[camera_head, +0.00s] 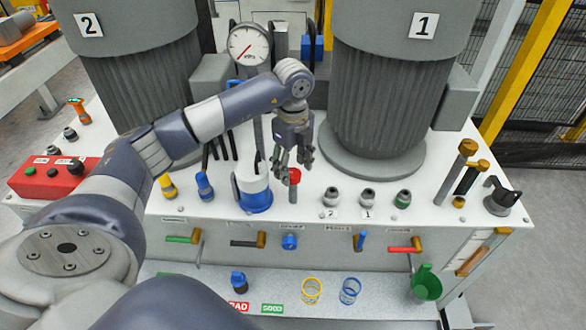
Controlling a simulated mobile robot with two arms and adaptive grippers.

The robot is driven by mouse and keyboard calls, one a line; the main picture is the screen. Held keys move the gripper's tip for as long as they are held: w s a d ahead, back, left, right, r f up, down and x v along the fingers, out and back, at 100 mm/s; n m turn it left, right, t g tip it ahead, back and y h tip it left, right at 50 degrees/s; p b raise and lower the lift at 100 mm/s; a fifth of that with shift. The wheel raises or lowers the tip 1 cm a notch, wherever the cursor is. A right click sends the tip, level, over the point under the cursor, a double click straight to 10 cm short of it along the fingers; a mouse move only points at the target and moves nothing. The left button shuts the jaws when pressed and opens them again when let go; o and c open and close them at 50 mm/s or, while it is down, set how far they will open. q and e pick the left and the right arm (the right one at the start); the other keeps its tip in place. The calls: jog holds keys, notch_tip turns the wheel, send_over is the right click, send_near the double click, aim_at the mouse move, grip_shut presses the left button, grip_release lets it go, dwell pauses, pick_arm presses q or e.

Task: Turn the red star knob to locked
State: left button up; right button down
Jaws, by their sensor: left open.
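A small red knob (295,176) on a short grey stem stands on the white top of the bench, right of the blue and white canister. Its star shape and whether it is locked cannot be made out. My left gripper (292,158) comes down from above, pointing downward, with its fingers open. The fingers are over and at the left edge of the knob and hide part of it; I cannot tell whether they touch it. My right gripper is not in view.
Two large grey ribbed motors (385,95) stand behind, with a gauge (249,46) between them. The blue and white canister (252,188) is close on the left. Grey and green fittings (367,197) stand to the right. Coloured handles (405,248) line the front face.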

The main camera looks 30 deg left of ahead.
aim_at(293, 172)
pick_arm(q)
notch_tip(293, 172, up, 10)
jog(key=shift+r, duration=0.25)
dwell(0.5)
